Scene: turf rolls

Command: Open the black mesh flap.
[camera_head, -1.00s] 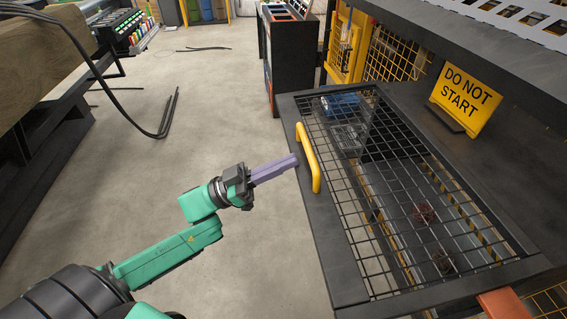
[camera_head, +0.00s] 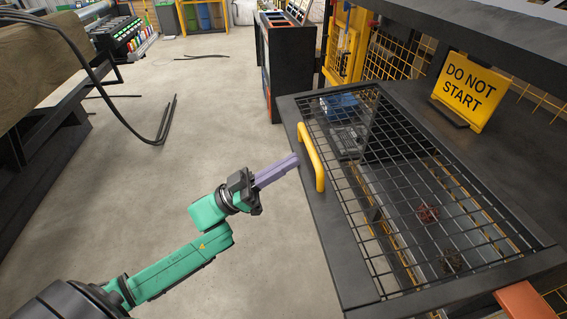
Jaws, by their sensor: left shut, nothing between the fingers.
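The black mesh flap (camera_head: 335,228) lies flat and closed over an opening in the dark machine at the right. Its yellow handle (camera_head: 312,158) stands up along the left edge of the frame. My left gripper (camera_head: 296,159) has its purple fingers shut and empty. The fingertips are just left of the handle, by the frame's left edge; whether they touch it I cannot tell. My right gripper is not in view.
A yellow "DO NOT START" sign (camera_head: 468,88) stands on the machine behind the flap. Below the mesh are a blue object (camera_head: 340,104) and a reddish tangle (camera_head: 428,213). A dark cabinet (camera_head: 290,65) stands beyond. The floor at left is open, with black cables (camera_head: 165,120) there.

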